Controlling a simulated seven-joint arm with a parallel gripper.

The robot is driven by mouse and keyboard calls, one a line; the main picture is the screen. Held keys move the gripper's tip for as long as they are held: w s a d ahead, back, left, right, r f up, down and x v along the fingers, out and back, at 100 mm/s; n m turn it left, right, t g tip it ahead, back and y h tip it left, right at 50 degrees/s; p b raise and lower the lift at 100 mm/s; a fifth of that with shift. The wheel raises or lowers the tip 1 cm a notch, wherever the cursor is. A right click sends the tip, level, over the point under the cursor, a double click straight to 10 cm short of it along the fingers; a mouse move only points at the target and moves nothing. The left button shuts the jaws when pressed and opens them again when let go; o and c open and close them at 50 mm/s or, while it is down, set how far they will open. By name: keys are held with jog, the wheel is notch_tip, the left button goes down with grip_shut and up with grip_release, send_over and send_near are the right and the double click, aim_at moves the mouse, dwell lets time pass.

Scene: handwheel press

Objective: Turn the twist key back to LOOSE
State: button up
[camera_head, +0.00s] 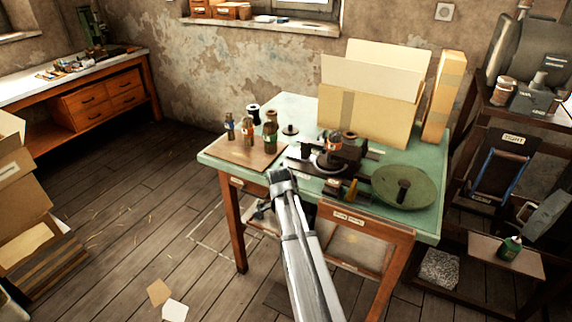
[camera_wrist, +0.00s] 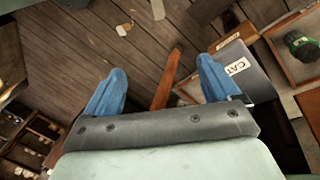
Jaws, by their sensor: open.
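The press (camera_head: 330,165) stands in the middle of the green table, a low dark assembly with a pale round plate and small brass-coloured parts at its front. A large green handwheel (camera_head: 420,195) with a dark knob lies flat at its right. I cannot make out the twist key or any LOOSE mark at this size. My gripper (camera_head: 283,178) is at the table's front edge, left of the press and apart from it. In the wrist view my gripper (camera_wrist: 162,70) shows two blue fingers spread wide with nothing between them; floor and a wooden leg show beyond.
Several small bottles stand on a brown board (camera_head: 232,157) at the table's left. An open cardboard box (camera_head: 355,115) and a tall carton (camera_head: 443,98) stand at the back. A dark shelf rack (camera_head: 497,135) is close on the right. The floor left of the table is mostly clear.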

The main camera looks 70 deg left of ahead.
jog(key=s+a+r+m+y, duration=0.1)
jog(key=s+a+r, duration=0.1)
jog(key=a+r, duration=0.95)
jog(key=m+g+y, duration=0.1)
jog(key=m+y, duration=0.1)
send_near(285, 165)
notch_tip(285, 165, down, 9)
jog(key=shift+w+f, duration=0.1)
jog(key=shift+c, duration=0.3)
jog(key=c, duration=1)
